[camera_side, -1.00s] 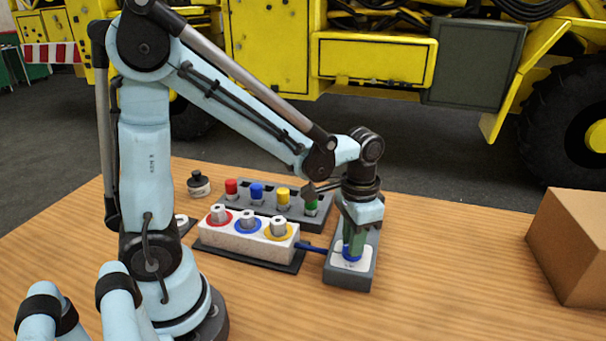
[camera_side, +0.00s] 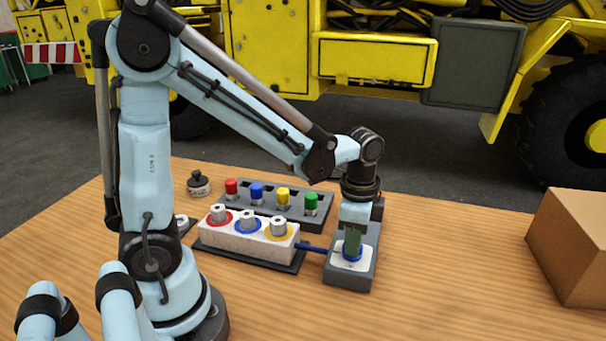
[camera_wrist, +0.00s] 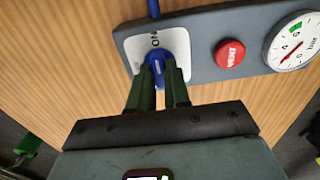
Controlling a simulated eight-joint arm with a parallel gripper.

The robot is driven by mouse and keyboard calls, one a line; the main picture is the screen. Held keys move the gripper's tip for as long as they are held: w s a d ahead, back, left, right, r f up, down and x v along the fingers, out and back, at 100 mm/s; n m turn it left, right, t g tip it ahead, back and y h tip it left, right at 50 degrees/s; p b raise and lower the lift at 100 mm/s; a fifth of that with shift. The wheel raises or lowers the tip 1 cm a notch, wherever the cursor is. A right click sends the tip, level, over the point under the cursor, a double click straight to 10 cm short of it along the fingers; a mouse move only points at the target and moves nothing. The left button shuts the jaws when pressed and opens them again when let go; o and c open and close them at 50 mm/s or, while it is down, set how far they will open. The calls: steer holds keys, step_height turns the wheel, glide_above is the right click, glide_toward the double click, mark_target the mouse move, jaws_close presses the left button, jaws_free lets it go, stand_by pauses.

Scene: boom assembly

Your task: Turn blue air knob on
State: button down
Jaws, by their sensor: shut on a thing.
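The blue air knob (camera_wrist: 157,68) sits on a white plate (camera_wrist: 183,40) on a grey box (camera_side: 347,278). Its blue base (camera_side: 345,256) also shows in the side view below my fingers. My gripper (camera_wrist: 158,88) points down with its green fingers on both sides of the knob's raised bar, shut on it. In the wrist view "ON" is printed beside the knob, near the plate's edge; the fingers hide part of the knob and plate.
A red "VENT" button (camera_wrist: 229,53) and a round gauge (camera_wrist: 292,43) are on the same box. A blue hose (camera_side: 312,247) joins it to a white block (camera_side: 240,242). Behind stands a rack (camera_side: 318,222) with coloured plugs. A cardboard box (camera_side: 572,245) is at right.

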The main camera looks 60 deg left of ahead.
stand_by(0.4)
steer(key=c, duration=1.1)
jaws_free()
steer(key=shift+r, duration=6.05)
steer(key=s+f+n+t, duration=0.1)
steer(key=n+t, duration=0.1)
steer(key=n, duration=0.1)
steer(key=s+a+f+n+t, duration=0.1)
steer(key=s+n+t, duration=0.1)
steer(key=n, duration=0.1)
steer(key=s+f+n+t, duration=0.1)
steer(key=f+n+t, duration=0.1)
steer(key=n+t, duration=0.1)
steer(key=shift+s+a, duration=0.15)
steer(key=shift+a, duration=0.05)
